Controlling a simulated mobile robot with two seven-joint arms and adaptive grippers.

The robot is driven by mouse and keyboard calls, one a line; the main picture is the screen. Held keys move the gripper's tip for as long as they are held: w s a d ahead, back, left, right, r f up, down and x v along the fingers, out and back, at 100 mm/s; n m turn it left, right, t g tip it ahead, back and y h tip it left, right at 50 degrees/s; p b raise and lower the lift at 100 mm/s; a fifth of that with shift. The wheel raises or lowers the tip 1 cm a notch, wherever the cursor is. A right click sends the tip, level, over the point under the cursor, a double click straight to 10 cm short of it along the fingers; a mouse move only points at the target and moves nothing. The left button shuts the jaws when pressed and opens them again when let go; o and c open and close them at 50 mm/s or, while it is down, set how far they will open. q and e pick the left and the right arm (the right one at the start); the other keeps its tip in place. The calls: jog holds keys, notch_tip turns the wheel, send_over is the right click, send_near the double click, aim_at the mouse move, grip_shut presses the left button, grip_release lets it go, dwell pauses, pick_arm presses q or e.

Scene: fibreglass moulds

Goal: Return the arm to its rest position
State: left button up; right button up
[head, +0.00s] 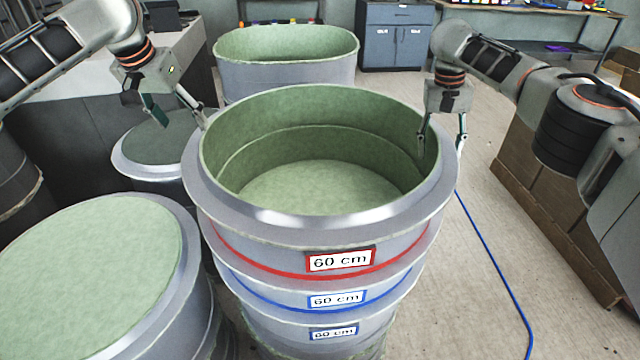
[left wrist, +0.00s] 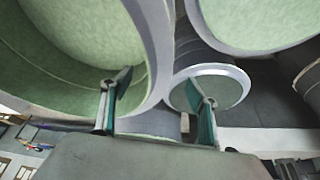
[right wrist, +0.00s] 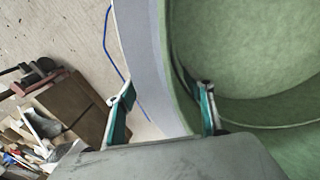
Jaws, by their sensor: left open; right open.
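A stack of round moulds (head: 322,218) with green insides stands in the centre of the head view, with red and blue bands and labels reading 60 cm. My right gripper (head: 441,142) is open at its right rim, one finger inside the wall and one outside; the right wrist view (right wrist: 167,92) shows the wall between the fingers. My left gripper (head: 176,112) is open and empty at the stack's upper left. One fingertip is close to the rim; I cannot tell whether it touches. The left gripper also shows open in the left wrist view (left wrist: 158,86).
A wide mould (head: 95,262) stands at front left, a smaller round one (head: 158,150) behind it, and an oval one (head: 287,75) behind the stack. Brown boxes (head: 535,205) stand at right. A blue hose (head: 500,270) lies on the floor. A grey cabinet (head: 397,38) stands behind.

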pick_arm(q)
jog(key=shift+v, duration=1)
